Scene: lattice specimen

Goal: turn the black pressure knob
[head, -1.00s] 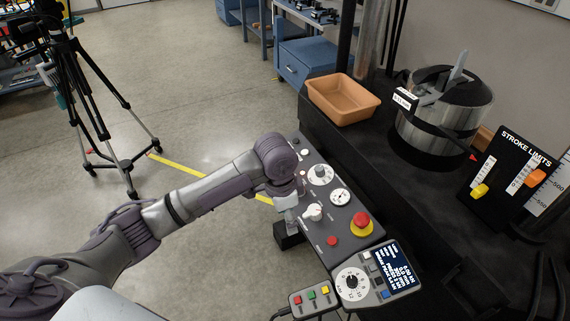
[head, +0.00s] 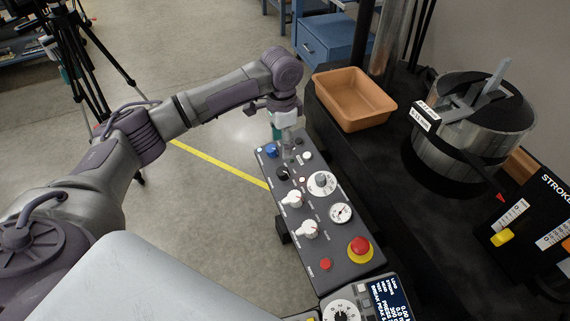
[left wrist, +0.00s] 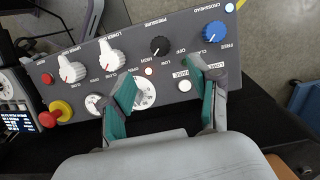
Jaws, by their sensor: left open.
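The black pressure knob (left wrist: 160,46) sits on the grey control panel (left wrist: 200,30) between the white knobs and the blue crosshead knob, under the PRESSURE label. It also shows small and dark in the head view (head: 283,173). My left gripper (left wrist: 158,80) is open and empty, its two green-padded fingers spread above the panel on either side of the line to the black knob. In the head view the left gripper (head: 286,153) hangs over the far end of the panel, close to the black knob. My right gripper is not in view.
Two white knobs (left wrist: 110,58), a blue knob (left wrist: 215,31), a dial (head: 322,184), a gauge (head: 341,212) and a red emergency button (head: 360,249) crowd the panel. An orange tray (head: 354,97) and a metal pot (head: 455,140) stand on the black bench.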

